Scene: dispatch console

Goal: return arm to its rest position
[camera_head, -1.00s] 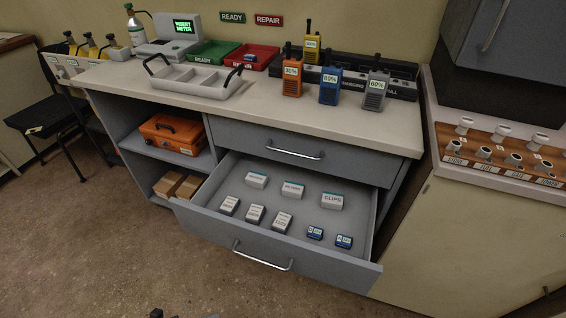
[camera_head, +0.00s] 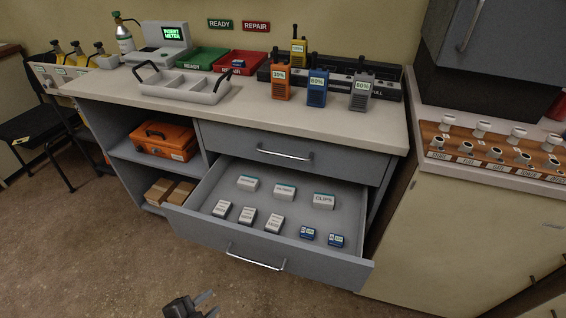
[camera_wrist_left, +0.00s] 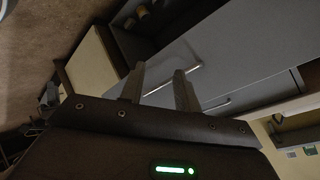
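My left gripper (camera_head: 206,301) shows at the bottom of the head view, low over the floor in front of the open drawer and apart from it. In the left wrist view its two fingers (camera_wrist_left: 158,88) stand apart with nothing between them. Beyond them are grey drawer fronts with bar handles. My right gripper is not in view.
The lower drawer (camera_head: 190,222) is pulled out, holding several small boxes and two blue batteries (camera_head: 307,233). On the counter (camera_head: 240,118) stand a grey tray (camera_head: 209,97), several radios (camera_head: 317,88) and red and green bins. The floor (camera_head: 100,260) in front is clear.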

